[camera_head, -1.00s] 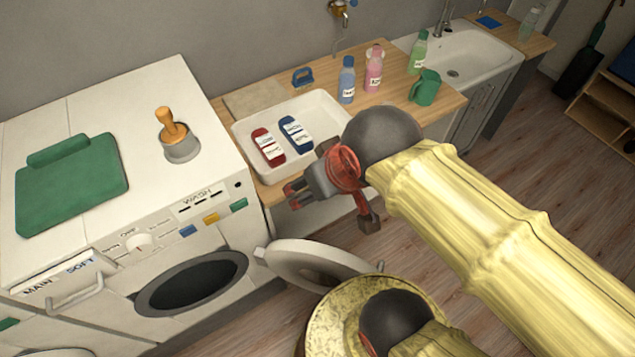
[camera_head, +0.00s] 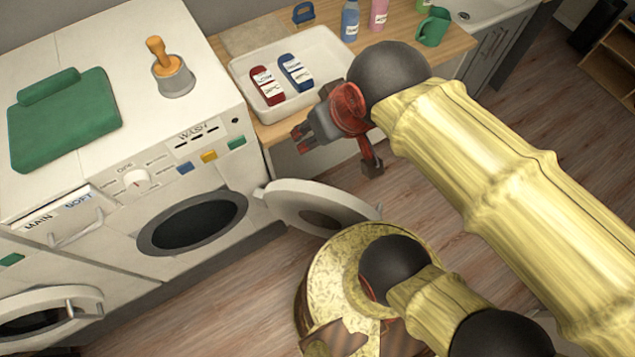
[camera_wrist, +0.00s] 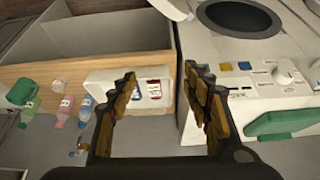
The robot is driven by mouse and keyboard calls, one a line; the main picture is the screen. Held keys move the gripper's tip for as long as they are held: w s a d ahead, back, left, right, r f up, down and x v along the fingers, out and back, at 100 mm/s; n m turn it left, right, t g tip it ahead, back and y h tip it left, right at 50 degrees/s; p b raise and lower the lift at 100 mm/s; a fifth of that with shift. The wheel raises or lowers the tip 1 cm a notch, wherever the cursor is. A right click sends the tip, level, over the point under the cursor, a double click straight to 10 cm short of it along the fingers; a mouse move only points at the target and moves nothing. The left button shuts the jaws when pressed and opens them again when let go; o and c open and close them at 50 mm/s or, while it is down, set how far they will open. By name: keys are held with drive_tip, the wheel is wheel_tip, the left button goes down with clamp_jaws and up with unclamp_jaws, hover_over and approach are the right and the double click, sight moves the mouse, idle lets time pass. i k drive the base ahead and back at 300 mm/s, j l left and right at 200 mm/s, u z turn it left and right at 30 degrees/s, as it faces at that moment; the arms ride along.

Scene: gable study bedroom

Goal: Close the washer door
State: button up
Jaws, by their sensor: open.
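The white washer (camera_head: 105,215) stands at the left with a dark round opening (camera_head: 192,222) in its front. Its round white door (camera_head: 300,203) is swung open to the right of the opening, hinged at the side nearer the counter. In the wrist view, part of the door (camera_wrist: 172,9) shows at the top edge. My gripper (camera_head: 300,138) is above and behind the door, near the counter's front edge, apart from the door. In the wrist view my gripper (camera_wrist: 165,82) is open, with nothing between its fingers.
A white tray (camera_head: 322,50) with a red and a blue packet lies on the wooden counter (camera_head: 452,40), close to my gripper. Bottles and a green jug (camera_head: 433,27) stand farther right. A second round door (camera_head: 45,312) stands open at lower left.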

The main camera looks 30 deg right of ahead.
sight(323, 210)
drive_tip(key=k+u, duration=0.3)
drive_tip(key=k+j+u, duration=0.15)
drive_tip(key=k+u, duration=0.2)
drive_tip(key=l+u, duration=0.2)
drive_tip(key=u, duration=0.25)
drive_tip(key=l+u, duration=0.25)
drive_tip(key=u, duration=0.25)
drive_tip(key=l+u, duration=0.25)
drive_tip(key=u, duration=0.2)
drive_tip(key=l+u, duration=0.2)
drive_tip(key=u, duration=0.3)
drive_tip(key=k+l, duration=0.35)
drive_tip(key=l, duration=0.15)
drive_tip(key=k+l, duration=0.7)
drive_tip(key=l, duration=0.25)
drive_tip(key=k+l, duration=0.35)
drive_tip(key=l, duration=0.15)
drive_tip(key=k+j+z, duration=0.1)
drive_tip(key=j, duration=0.25)
